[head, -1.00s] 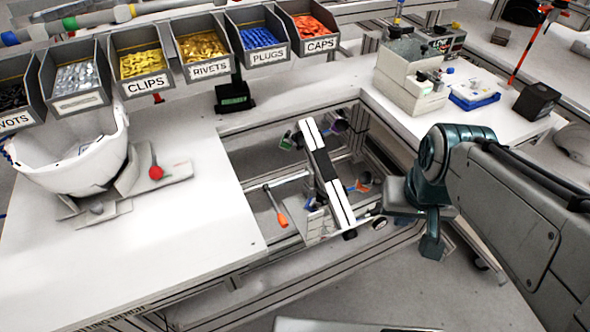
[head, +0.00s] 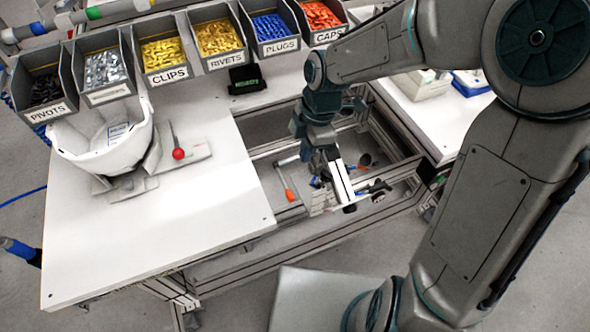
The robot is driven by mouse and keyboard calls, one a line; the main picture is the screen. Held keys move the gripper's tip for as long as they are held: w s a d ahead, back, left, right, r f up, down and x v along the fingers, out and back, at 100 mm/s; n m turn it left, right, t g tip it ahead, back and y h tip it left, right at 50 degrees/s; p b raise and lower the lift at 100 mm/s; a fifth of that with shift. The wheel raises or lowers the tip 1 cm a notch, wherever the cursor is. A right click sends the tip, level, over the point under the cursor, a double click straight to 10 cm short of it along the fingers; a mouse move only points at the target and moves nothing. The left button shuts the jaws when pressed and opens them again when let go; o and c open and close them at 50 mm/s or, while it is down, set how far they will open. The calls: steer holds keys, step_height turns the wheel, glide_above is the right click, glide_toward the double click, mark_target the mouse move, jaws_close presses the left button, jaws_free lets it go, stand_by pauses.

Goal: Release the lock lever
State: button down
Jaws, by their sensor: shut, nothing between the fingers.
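The lock lever is a thin stalk with a red ball knob (head: 178,154). It stands on a grey metal fixture (head: 133,184) at the left of the white bench, beside a white helmet shell (head: 105,150) that rests in the fixture. My gripper (head: 319,170) hangs pointing down over the open frame right of the bench top, well to the right of the lever and apart from it. It is shut and empty. Its fingertips are small and hard to make out against the clutter below.
Labelled bins (head: 165,57) of small parts line the back of the bench. A small black display (head: 246,80) stands behind the open frame. A white-and-black bar (head: 343,183) and an orange-handled tool (head: 290,192) lie below my gripper. The bench top between lever and frame is clear.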

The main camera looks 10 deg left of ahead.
mark_target(291, 193)
steer(key=shift+a+n, duration=0.4)
steer(key=f, duration=0.4)
steer(key=s+a+f, duration=0.1)
steer(key=f, duration=0.4)
steer(key=a+f, duration=0.1)
steer(key=f, duration=0.3)
steer(key=shift+s+a+f, duration=0.15)
steer(key=shift+s+f, duration=0.05)
steer(key=shift+f, duration=0.1)
steer(key=shift+f, duration=0.15)
steer(key=f+b, duration=0.3)
steer(key=f, duration=0.1)
steer(key=shift+s+d+b, duration=0.25)
steer(key=shift+s+b, duration=0.05)
steer(key=shift+s, duration=0.05)
